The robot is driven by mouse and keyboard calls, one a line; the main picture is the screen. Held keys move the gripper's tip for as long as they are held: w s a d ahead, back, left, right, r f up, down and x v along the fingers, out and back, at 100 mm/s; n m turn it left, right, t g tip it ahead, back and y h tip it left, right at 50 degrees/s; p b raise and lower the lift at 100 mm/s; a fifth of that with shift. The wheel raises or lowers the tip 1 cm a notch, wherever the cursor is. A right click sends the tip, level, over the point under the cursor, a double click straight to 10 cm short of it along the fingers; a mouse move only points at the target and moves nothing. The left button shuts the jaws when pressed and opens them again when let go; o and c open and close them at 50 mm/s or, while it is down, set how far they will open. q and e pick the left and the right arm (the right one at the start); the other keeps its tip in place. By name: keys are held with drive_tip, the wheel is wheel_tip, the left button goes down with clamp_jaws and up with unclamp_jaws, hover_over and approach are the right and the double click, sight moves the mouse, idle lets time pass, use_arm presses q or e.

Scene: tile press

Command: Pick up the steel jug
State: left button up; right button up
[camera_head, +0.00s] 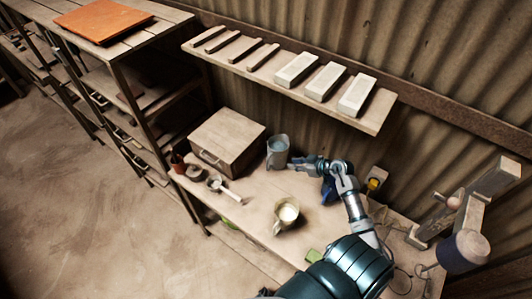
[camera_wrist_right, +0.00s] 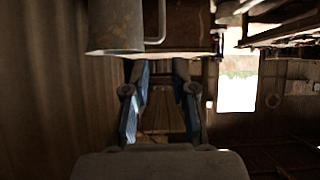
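The steel jug (camera_head: 277,152) stands upright on the workbench near the corrugated wall, beside a wooden box. Its handle is on its right side, facing my right gripper (camera_head: 299,164). In the right wrist view the jug (camera_wrist_right: 115,27) is at the top, with its handle toward the picture's middle. My right gripper (camera_wrist_right: 160,72) shows two blue-padded fingers there, spread apart with nothing between them. The fingertips are close to the handle; I cannot tell whether they touch it. My left gripper is in neither view.
A wooden box (camera_head: 228,141) stands left of the jug. A pale mug (camera_head: 286,213) and a small metal scoop (camera_head: 224,188) are on the workbench (camera_head: 255,215). A shelf (camera_head: 372,123) with pale blocks hangs above. Bare bench lies between jug and mug.

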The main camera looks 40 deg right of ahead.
drive_tip(key=w+f, duration=0.3)
use_arm(q)
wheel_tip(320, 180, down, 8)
drive_tip(key=b, duration=0.8)
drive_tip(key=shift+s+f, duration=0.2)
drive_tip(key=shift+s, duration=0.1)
use_arm(e)
hover_over(268, 169)
drive_tip(key=s+d, duration=0.2)
drive_tip(key=s, duration=0.1)
wheel_tip(268, 169, down, 4)
drive_tip(key=shift+a+f, duration=0.15)
drive_tip(key=shift+f, duration=0.05)
drive_tip(key=b+x, duration=0.1)
drive_tip(key=b, duration=0.1)
drive_tip(key=b+x, duration=0.2)
drive_tip(key=b, duration=0.1)
drive_tip(key=b+x, duration=0.1)
drive_tip(key=b, duration=0.1)
drive_tip(key=shift+a+f, duration=0.2)
drive_tip(key=shift+f, duration=0.35)
drive_tip(key=shift+w+a+b, duration=0.15)
drive_tip(key=shift+w+b, duration=0.1)
drive_tip(key=shift+b, duration=0.2)
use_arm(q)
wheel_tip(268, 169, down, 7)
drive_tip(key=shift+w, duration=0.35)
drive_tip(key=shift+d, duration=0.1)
use_arm(e)
drive_tip(key=shift+r, duration=0.1)
